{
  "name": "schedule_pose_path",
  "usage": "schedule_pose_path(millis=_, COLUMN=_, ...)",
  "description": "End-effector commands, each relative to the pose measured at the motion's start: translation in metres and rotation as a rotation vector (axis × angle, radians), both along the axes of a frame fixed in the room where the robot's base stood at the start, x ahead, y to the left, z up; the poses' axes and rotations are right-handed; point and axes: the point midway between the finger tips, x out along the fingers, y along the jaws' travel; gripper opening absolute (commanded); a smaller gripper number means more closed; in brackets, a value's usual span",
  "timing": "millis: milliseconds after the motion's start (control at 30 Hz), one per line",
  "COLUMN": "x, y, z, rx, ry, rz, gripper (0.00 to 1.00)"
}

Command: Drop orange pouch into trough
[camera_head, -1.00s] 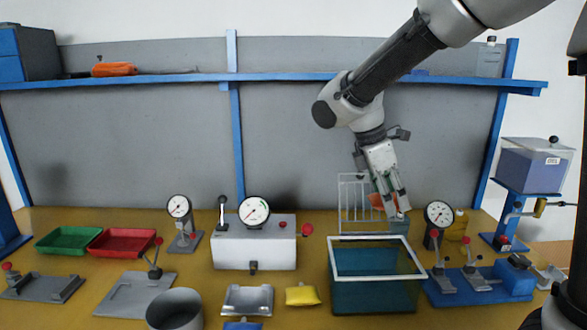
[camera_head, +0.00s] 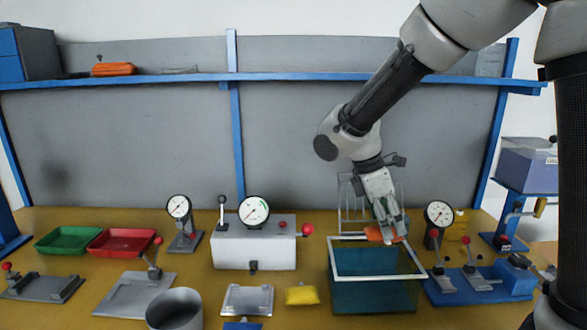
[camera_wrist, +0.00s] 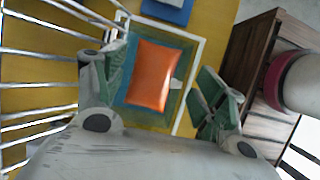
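The orange pouch (camera_head: 374,234) shows at the level of the trough's back rim, just below my gripper's fingers. In the wrist view the pouch (camera_wrist: 153,76) lies between the two spread fingers, with a clear gap to the right finger. Whether it touches the left finger is hard to tell. The trough (camera_head: 372,296) is a teal tank with a white rim, and my gripper (camera_head: 390,228) points down over its back part. In the wrist view the trough's rim (camera_wrist: 188,95) surrounds the pouch. My gripper (camera_wrist: 163,88) looks open. I cannot tell whether the pouch rests on anything.
A white wire rack (camera_head: 345,205) stands right behind the trough. A dial gauge (camera_head: 438,214) and a blue fixture (camera_head: 490,291) stand close on the right. A yellow pouch (camera_head: 302,295) lies to the left, beside a metal plate (camera_head: 248,300). The white press box (camera_head: 254,250) is farther left.

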Motion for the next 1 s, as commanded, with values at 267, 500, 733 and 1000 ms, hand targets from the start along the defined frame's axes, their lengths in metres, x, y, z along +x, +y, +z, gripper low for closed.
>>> schedule_pose_path(millis=267, x=0.000, y=0.000, z=0.000, rx=0.000, ry=-0.001, rz=0.000, gripper=0.87)
schedule_pose_path(millis=500, x=0.001, y=0.003, z=0.005, rx=0.001, ry=-0.003, rz=0.001, gripper=0.87)
schedule_pose_path(millis=733, x=0.001, y=0.020, z=0.045, rx=0.003, ry=-0.006, rz=0.002, gripper=0.87)
schedule_pose_path(millis=1000, x=0.001, y=0.040, z=0.095, rx=0.002, ry=-0.003, rz=0.001, gripper=0.87)
